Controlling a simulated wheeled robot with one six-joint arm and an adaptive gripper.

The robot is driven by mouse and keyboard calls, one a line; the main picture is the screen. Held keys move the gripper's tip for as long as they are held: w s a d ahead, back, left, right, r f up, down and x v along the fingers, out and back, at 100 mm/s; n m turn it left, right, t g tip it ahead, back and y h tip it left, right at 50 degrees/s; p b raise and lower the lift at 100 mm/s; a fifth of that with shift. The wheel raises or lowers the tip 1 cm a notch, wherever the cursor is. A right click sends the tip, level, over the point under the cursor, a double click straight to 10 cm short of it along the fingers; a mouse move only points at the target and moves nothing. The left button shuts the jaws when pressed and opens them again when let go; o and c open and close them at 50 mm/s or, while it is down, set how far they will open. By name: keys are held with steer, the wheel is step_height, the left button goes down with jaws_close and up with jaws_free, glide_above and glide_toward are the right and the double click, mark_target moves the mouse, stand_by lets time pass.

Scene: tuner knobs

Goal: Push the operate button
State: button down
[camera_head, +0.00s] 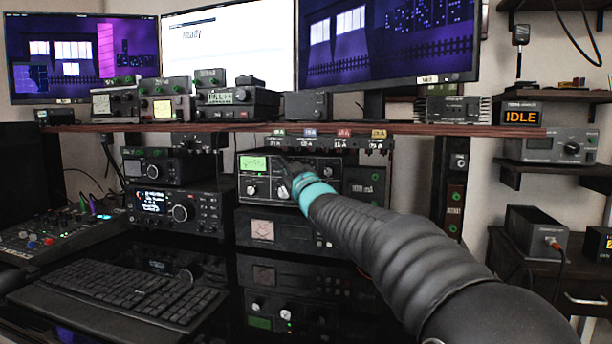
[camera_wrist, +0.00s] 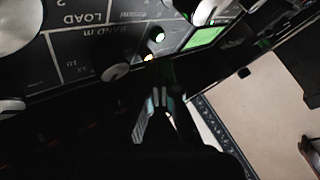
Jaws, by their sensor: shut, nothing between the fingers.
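The tuner (camera_head: 258,203) with a lit green display (camera_head: 253,164) stands under the shelf in the head view. My gripper (camera_head: 288,168) is in front of its face, to the right of the display, and hides part of the panel. In the wrist view the panel appears tilted, with a "LOAD" label, a "BAND m" label and a grey knob (camera_wrist: 115,72). My gripper (camera_wrist: 165,92) is shut and empty, with its tips below a small pale round spot (camera_wrist: 158,37) and a small glowing spot (camera_wrist: 148,57). I cannot tell which part is the operate button, or whether the tips touch the panel.
The shelf (camera_head: 220,127) runs just above the tuner. Radios (camera_head: 178,208) stand to its left. A keyboard (camera_head: 120,298) and a mixer (camera_head: 60,238) lie on the desk in front.

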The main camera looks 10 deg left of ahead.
steer(key=shift+w, duration=0.15)
stand_by(0.5)
steer(key=shift+s+b, duration=0.5)
steer(key=shift+s, duration=0.1)
steer(key=s+b, duration=0.1)
steer(key=s, duration=0.1)
steer(key=s+b, duration=0.2)
steer(key=s+a+b, duration=0.1)
steer(key=s+b, duration=0.1)
stand_by(0.5)
steer(key=shift+d, duration=0.1)
